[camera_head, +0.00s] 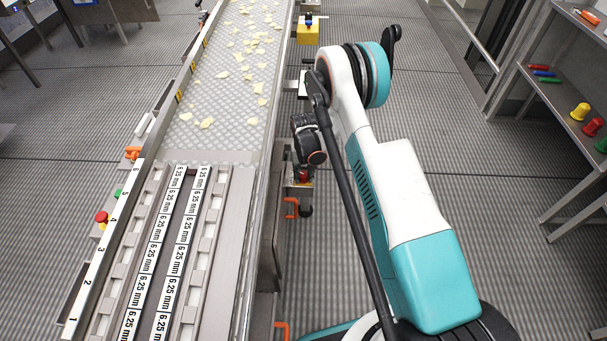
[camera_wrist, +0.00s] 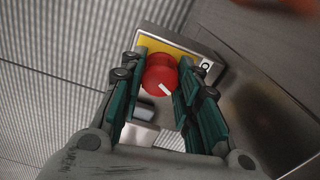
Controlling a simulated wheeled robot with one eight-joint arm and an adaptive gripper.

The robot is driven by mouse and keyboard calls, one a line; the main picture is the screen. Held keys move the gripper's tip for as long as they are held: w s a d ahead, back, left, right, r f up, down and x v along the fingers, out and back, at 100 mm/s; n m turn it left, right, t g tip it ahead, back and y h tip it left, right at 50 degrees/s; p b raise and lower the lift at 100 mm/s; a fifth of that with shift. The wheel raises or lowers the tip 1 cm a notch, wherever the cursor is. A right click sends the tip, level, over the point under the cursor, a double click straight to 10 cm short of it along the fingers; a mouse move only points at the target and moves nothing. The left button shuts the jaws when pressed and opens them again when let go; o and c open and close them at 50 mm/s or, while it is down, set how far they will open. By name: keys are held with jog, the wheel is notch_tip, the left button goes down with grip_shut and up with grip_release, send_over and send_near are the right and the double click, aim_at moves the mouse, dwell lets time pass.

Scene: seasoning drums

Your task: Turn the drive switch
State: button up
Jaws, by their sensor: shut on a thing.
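The drive switch (camera_wrist: 158,76) is a round red knob with a white pointer mark, on a yellow plate (camera_wrist: 168,44) on a metal box. In the wrist view its pointer slants toward the lower right. A label with an O (camera_wrist: 206,66) shows right of the knob. My gripper (camera_wrist: 161,64) is shut on the knob, with one green-padded finger on each side. In the head view, a small red part of the switch (camera_head: 303,176) shows below my dark wrist, beside the conveyor; most of it is hidden.
The conveyor (camera_head: 235,75) carries scattered yellow chips and runs along the left of my arm. Orange handles (camera_head: 291,208) stick out below its side. A yellow box (camera_head: 307,32) is mounted farther up. Shelves (camera_head: 560,100) with coloured items stand at right, with open floor between.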

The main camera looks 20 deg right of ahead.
aim_at(304, 174)
jog(key=n, duration=0.5)
jog(key=shift+n, duration=0.3)
dwell(0.4)
jog(key=o, duration=1.1)
jog(key=shift+c, duration=0.2)
notch_tip(304, 174, up, 12)
